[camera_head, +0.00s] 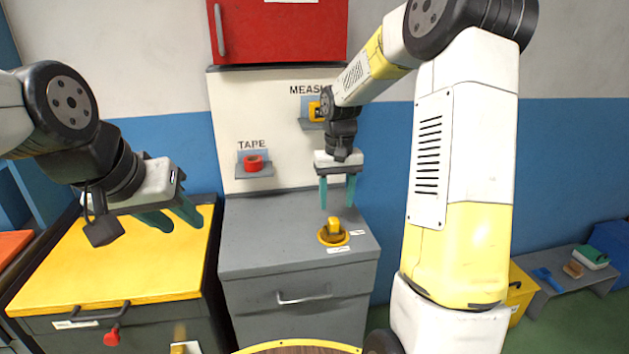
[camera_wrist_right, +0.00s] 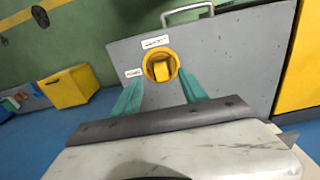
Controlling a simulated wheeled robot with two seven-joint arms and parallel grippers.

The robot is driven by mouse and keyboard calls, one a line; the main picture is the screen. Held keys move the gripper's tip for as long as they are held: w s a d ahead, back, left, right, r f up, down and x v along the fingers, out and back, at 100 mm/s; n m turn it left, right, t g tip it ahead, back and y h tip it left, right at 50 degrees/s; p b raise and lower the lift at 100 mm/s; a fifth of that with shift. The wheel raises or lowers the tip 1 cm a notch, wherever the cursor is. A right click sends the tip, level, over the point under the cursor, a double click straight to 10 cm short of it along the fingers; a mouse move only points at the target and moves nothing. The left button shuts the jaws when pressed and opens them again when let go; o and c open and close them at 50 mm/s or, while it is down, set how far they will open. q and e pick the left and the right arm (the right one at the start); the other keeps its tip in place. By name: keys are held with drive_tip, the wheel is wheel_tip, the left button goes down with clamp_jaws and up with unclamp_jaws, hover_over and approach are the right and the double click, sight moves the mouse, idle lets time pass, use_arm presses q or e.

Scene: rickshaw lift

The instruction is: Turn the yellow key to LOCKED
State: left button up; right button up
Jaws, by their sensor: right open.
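The yellow key (camera_head: 334,225) stands in a round yellow collar on top of the grey cabinet (camera_head: 260,240). Two small white labels lie beside the collar, one in front and one to the right; their text is too small to read. My right gripper (camera_head: 338,207) is open, pointing down above and slightly behind the key, not touching it. In the right wrist view the key (camera_wrist_right: 161,71) shows beyond and between the two green fingers (camera_wrist_right: 160,95). My left gripper (camera_head: 172,230) is above the yellow-topped cabinet, away from the key; its green fingers look apart with nothing between them.
A backboard behind the grey cabinet holds a red tape roll (camera_head: 253,163) and a yellow tape measure (camera_head: 315,111) on small shelves. A red wall cabinet (camera_head: 280,30) hangs above. The yellow cabinet top (camera_head: 120,265) at left is clear. A low bench (camera_head: 570,270) stands far right.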

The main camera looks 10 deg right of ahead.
sight(334, 220)
drive_tip(key=shift+w+f, duration=0.5)
drive_tip(key=shift+w, duration=0.1)
drive_tip(key=shift+w+f, duration=0.2)
drive_tip(key=shift+f, duration=3.65)
drive_tip(key=c, duration=0.9)
drive_tip(key=o, duration=0.9)
drive_tip(key=shift+s, duration=0.1)
drive_tip(key=shift+r, duration=0.1)
